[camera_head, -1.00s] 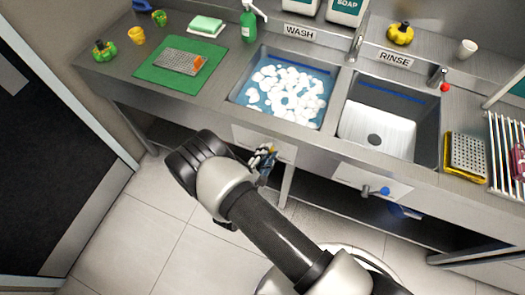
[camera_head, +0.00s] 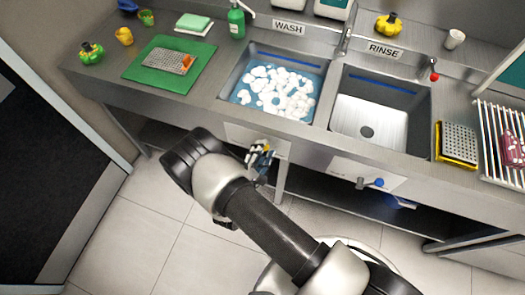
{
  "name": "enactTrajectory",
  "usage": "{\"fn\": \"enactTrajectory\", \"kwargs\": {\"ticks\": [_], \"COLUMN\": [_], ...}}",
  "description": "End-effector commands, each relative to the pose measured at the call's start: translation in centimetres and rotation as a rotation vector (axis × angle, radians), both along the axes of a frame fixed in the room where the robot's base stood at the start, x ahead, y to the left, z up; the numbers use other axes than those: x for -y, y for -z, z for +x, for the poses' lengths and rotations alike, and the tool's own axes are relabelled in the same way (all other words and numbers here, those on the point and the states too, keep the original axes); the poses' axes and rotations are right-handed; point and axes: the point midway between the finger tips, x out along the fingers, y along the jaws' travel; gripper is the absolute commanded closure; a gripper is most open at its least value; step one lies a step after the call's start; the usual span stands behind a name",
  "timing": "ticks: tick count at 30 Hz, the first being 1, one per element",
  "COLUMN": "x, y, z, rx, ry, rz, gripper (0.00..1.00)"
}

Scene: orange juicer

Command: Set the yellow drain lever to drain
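My gripper (camera_head: 260,158) is in front of the panel (camera_head: 238,132) below the wash sink. A small patch of yellow (camera_head: 265,147) shows among its fingers. It may be the yellow drain lever, but the fingers hide most of it and I cannot tell its angle. I cannot tell whether the fingers touch it or are shut. The wash sink (camera_head: 229,88) holds blue water with white foam.
A blue lever (camera_head: 378,183) sticks out of the panel below the rinse sink (camera_head: 424,125), which looks empty. A green mat (camera_head: 140,73) with a grater (camera_head: 168,61) lies at left. A dish rack (camera_head: 490,120) stands at right. The counter front edge is above my gripper.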

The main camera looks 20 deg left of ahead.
Motion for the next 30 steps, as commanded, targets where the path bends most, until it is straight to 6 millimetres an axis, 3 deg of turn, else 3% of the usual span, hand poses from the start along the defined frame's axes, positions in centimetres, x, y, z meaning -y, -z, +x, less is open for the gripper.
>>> {"fn": "enactTrajectory", "kwargs": {"ticks": [14, 17, 30], "x": [-0.2, -0.5, -1.7], "y": [-0.1, -0.3, -1.4], "z": [-0.4, -1.6, -10.1], "rx": [0.002, 0.001, 0.001], "ry": [-0.003, -0.006, -0.006], "rz": [0.000, 0.000, 0.000], "gripper": [0.55, 0.55, 0.55]}}
